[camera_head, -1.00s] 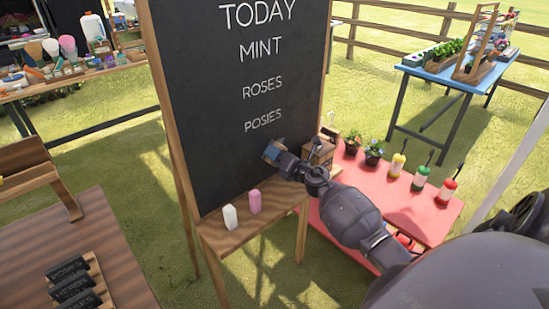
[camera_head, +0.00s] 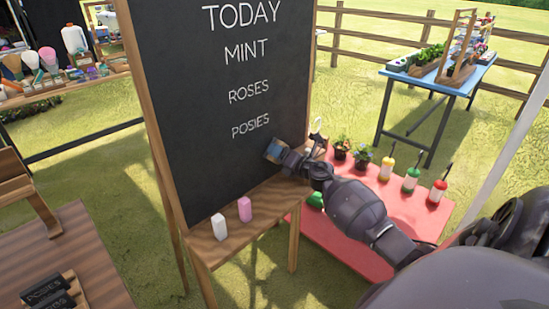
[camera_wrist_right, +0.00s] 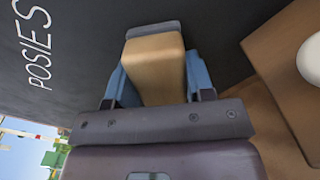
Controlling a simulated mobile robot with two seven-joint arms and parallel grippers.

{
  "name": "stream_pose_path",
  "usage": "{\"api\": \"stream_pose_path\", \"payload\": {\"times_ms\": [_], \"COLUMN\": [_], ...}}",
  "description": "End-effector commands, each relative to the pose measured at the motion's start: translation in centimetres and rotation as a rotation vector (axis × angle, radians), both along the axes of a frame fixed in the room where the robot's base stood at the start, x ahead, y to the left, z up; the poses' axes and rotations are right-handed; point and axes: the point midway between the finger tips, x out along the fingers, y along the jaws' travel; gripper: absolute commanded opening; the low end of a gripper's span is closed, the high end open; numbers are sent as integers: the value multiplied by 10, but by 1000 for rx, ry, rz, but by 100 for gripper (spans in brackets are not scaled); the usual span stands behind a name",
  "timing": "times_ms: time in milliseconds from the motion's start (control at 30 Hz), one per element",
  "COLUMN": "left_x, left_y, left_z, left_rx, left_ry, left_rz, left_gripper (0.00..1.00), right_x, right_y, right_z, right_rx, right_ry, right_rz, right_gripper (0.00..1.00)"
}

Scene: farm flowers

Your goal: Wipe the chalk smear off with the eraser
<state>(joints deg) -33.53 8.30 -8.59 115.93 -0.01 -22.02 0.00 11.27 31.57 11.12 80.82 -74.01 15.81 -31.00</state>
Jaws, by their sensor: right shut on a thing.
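The blackboard (camera_head: 210,150) stands upright on an easel, with TODAY, MINT, ROSES and POSIES in white. No separate chalk smear can be made out on it. My right gripper (camera_head: 276,149) is at the board's lower right, below and right of POSIES. It is shut on the eraser, a tan wooden block with a dark grey pad, clear in the right wrist view (camera_wrist_right: 155,65) between blue fingers. The pad faces the board; I cannot tell whether it touches. My left gripper is not in view.
The easel's wooden ledge (camera_head: 232,246) holds a white chalk block (camera_head: 219,227) and a pink one (camera_head: 244,209). A red table (camera_head: 400,225) with pots and bottles stands right, below my right arm. A brown table is at lower left.

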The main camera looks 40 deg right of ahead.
Motion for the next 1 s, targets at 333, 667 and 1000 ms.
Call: {"api": "stream_pose_path", "payload": {"times_ms": [333, 667, 1000], "left_x": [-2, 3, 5], "left_y": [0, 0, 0], "left_z": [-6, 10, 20], "left_rx": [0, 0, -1], "left_ry": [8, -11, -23], "left_rz": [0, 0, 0], "left_gripper": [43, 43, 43], "right_x": [-1, -4, -5], "right_y": [-10, 9, 26], "right_z": [2, 3, 1], "right_rx": [-1, 0, 0], "right_ry": [-4, -3, -1], "right_rz": [-2, 0, -1], "right_gripper": [30, 30, 30]}}
